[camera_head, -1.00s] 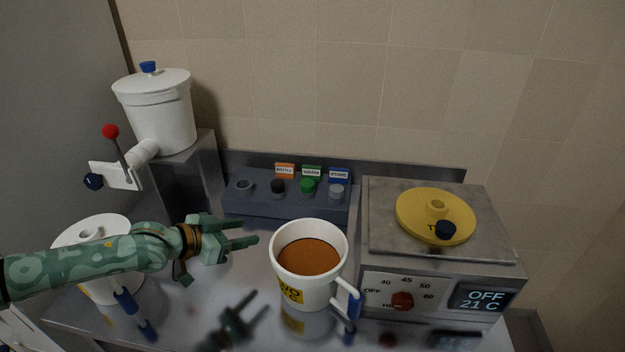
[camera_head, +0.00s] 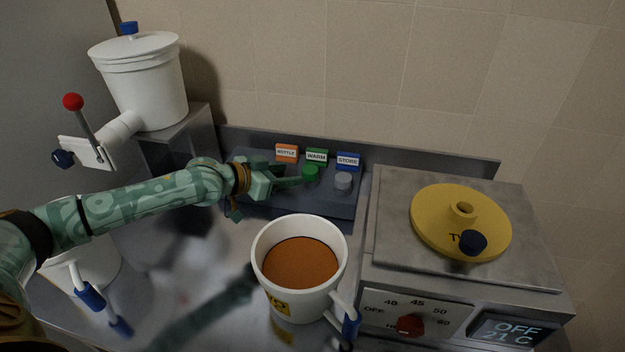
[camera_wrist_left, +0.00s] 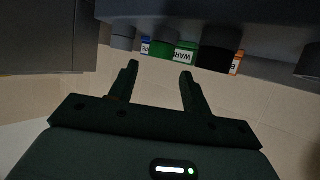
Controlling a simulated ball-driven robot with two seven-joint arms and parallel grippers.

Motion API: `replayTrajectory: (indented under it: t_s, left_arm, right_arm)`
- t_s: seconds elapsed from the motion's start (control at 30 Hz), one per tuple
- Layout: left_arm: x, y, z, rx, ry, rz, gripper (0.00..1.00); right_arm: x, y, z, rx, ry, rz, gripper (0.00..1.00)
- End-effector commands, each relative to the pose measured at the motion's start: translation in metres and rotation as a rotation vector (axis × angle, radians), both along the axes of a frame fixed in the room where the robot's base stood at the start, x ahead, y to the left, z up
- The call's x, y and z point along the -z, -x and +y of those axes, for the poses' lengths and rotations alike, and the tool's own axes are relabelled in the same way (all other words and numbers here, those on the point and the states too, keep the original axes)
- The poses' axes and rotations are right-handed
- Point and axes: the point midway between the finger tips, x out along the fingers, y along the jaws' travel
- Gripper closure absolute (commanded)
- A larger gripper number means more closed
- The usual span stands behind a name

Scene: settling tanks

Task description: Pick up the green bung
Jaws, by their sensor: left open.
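The green bung (camera_head: 310,173) sits in the dark rack (camera_head: 338,203) at the back, in front of the green WARM label. In the left wrist view the green bung (camera_wrist_left: 167,46) hangs at the top, beyond and between the fingertips. My left gripper (camera_head: 288,174) is open and empty just left of the bung in the head view, its fingers pointing at it; whether they touch cannot be told. The left gripper's two fingers (camera_wrist_left: 158,76) stand apart in the wrist view. My right gripper is not in view.
A grey bung (camera_head: 342,181) stands right of the green one; a black bung (camera_wrist_left: 219,58) shows in the wrist view. A mug of brown liquid (camera_head: 276,242) stands in front. A heater with a yellow lid (camera_head: 430,218) is at right, a white lidded pot (camera_head: 152,92) at back left.

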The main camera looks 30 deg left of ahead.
Motion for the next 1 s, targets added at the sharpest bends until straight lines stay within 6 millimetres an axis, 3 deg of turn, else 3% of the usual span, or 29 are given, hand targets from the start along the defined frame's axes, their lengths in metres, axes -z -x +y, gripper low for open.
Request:
replayTrajectory:
  t_s: [0.47,0.73,0.87,1.0]
  left_arm:
    - [0.026,-0.050,-0.019,0.001,0.001,0.001,0.52]
    - [0.024,-0.053,-0.020,0.001,0.000,0.000,0.52]
    - [0.024,-0.053,-0.020,0.001,0.000,0.000,0.85]
    - [0.024,-0.053,-0.020,0.000,-0.001,0.000,0.85]
  right_arm:
    - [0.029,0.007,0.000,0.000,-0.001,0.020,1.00]
    - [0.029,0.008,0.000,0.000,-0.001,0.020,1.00]
    - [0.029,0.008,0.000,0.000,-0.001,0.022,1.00]
    - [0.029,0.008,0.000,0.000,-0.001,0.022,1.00]
